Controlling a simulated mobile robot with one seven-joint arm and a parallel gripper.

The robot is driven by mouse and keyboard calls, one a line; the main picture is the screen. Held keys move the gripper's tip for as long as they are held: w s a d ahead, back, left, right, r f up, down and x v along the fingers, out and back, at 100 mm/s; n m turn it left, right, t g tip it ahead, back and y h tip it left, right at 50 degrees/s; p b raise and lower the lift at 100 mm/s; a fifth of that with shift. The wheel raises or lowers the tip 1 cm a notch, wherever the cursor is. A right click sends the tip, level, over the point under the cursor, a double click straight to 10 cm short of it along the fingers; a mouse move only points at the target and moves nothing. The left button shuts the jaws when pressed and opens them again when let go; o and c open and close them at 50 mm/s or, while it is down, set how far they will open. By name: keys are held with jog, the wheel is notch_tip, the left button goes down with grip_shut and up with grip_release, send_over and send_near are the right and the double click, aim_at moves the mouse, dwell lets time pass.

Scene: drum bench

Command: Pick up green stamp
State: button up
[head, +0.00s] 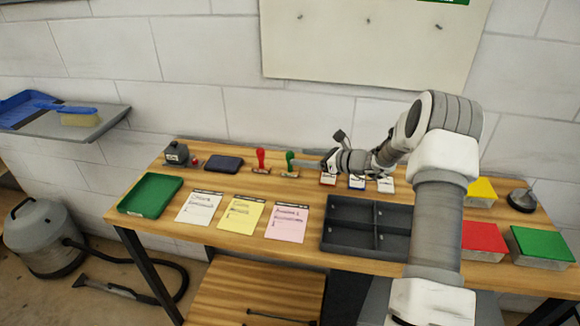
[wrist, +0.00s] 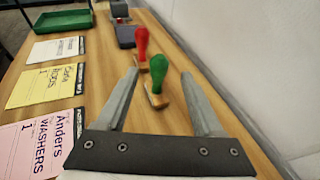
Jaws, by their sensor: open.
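The green stamp (head: 290,158) stands upright on the bench near the wall, with a green knob handle and a wooden base. In the wrist view the green stamp (wrist: 158,65) appears in the gap between my two fingers, its base lower in the gap. My gripper (head: 304,164) comes in low from the right, its fingertips beside the stamp. The fingers (wrist: 160,76) are spread and hold nothing. I cannot tell whether a fingertip touches the stamp. A red stamp (head: 261,157) stands just left of it; it also shows beyond it in the wrist view (wrist: 141,42).
A dark ink pad (head: 224,163) lies left of the stamps. Three note cards (head: 240,212) and a green tray (head: 150,195) are at the front left. A dark divided tray (head: 345,235) sits below my arm. The wall (wrist: 250,60) is close on the right in the wrist view.

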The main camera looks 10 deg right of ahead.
aim_at(290, 158)
jog(key=shift+f+x, duration=0.15)
jog(key=shift+x, duration=1.3)
jog(key=shift+f+x, duration=0.15)
jog(key=shift+x, duration=1.3)
jog(key=shift+s, duration=0.1)
grip_shut()
